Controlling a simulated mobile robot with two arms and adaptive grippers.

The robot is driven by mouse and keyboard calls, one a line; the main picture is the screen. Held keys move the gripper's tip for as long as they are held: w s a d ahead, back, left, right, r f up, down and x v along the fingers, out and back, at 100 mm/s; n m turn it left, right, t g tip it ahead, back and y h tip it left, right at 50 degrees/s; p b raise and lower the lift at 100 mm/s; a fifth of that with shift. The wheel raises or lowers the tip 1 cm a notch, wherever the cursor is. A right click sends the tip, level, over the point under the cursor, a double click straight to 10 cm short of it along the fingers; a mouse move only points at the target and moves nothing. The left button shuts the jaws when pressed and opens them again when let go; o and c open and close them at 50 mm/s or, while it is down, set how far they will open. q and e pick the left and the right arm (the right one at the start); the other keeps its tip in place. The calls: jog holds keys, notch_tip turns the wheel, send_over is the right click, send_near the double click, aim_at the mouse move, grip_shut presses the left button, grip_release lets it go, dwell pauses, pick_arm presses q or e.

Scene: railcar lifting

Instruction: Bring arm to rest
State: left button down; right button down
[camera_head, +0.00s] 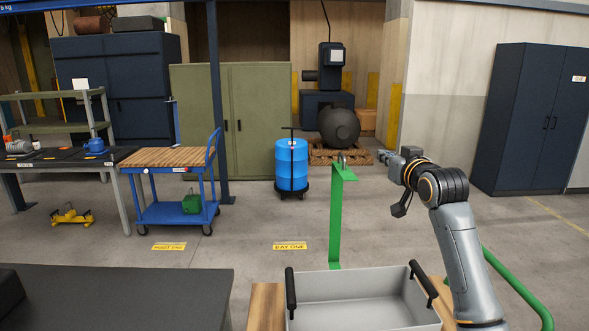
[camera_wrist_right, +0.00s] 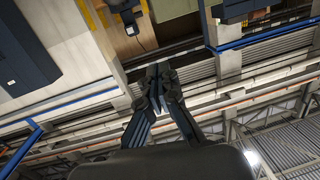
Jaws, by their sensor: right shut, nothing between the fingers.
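My right arm comes up from the lower right in the head view, its wrist bent to the left. My right gripper (camera_head: 385,156) is at the wrist's end, to the right of the top of a green post (camera_head: 336,215). In the right wrist view the fingers of the right gripper (camera_wrist_right: 159,70) come together, shut with nothing between them. That view looks up toward the roof beams and the upper walls. My left gripper does not show in either view.
A grey tray (camera_head: 350,283) with black handles lies in front. A blue drum (camera_head: 291,165), a wooden-topped blue cart (camera_head: 165,157) and a workbench (camera_head: 110,157) stand further back. A dark cabinet (camera_head: 520,120) stands at right.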

jog(key=s+a+f+g, duration=0.1)
jog(key=s+f+g, duration=0.1)
jog(key=s+f, duration=0.75)
jog(key=s+a+f+g+h, duration=0.1)
jog(key=s+f+g, duration=0.3)
jog(key=f, duration=1)
jog(key=s+f+g, duration=0.1)
jog(key=s+f, duration=0.7)
jog(key=f, duration=0.3)
jog(key=s+f+g+h, duration=0.1)
jog(key=s+f+g, duration=0.35)
jog(key=s, duration=1.15)
jog(key=s+f+g, duration=0.2)
jog(key=s+f, duration=0.5)
jog(key=s, duration=0.8)
notch_tip(320, 180, down, 26)
jog(key=s+g+b, duration=0.1)
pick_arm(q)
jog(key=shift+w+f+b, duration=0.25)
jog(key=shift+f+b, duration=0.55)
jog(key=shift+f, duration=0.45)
pick_arm(e)
jog(key=s+d+f, duration=0.2)
jog(key=s+f, duration=0.6)
jog(key=f, duration=0.1)
jog(key=s+d+f+g, duration=0.1)
jog(key=s+f, duration=0.8)
jog(key=shift+s+d+n, duration=0.15)
jog(key=shift+d+n, duration=0.2)
jog(key=shift+n, duration=0.05)
